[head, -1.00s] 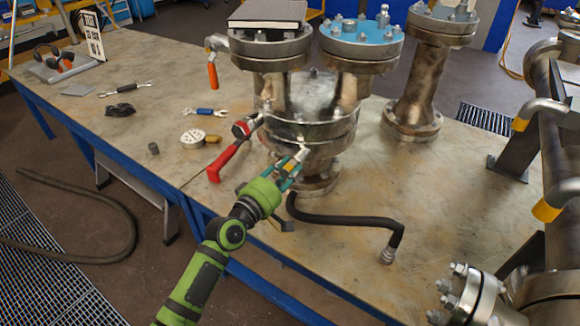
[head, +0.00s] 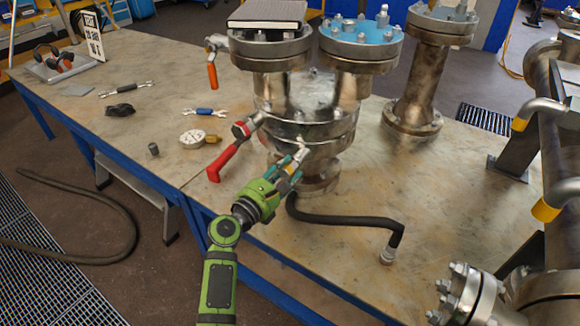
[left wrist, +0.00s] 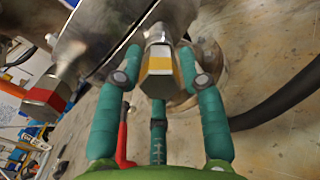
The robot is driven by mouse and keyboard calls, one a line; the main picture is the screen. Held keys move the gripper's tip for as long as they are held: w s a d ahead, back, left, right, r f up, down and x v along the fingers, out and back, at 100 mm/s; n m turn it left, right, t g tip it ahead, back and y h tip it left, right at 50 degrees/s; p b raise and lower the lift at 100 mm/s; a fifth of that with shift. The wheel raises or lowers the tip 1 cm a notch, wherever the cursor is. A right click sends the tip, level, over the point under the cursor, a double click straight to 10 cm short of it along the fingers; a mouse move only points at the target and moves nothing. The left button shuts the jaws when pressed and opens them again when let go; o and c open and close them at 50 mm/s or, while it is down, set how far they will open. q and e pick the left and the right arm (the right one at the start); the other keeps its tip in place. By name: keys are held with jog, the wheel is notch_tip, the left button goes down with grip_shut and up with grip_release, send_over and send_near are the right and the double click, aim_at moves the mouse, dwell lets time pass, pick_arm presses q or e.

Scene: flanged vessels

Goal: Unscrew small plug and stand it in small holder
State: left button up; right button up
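The small plug (left wrist: 159,68), a hex body with a yellow band, sticks out from the side of the metal vessel (head: 310,130). The fingers of my left gripper (left wrist: 160,62) close in on it from both sides in the left wrist view, with the third finger behind it. The side fingertips appear to touch its flanks. In the head view my left gripper (head: 290,165) is at the front of the vessel, and its fingers largely hide the plug. I cannot make out the small holder for certain. My right gripper is not in view.
A red-handled valve (head: 228,155) is left of my gripper and a black hose (head: 345,220) to its right. A gauge (head: 193,138) and a small grey cylinder (head: 153,149) are on the workbench (head: 165,185).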

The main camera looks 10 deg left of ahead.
pick_arm(q)
jog(key=shift+w+d+r, duration=0.1)
jog(key=shift+d+r, duration=0.05)
jog(key=shift+r, duration=0.05)
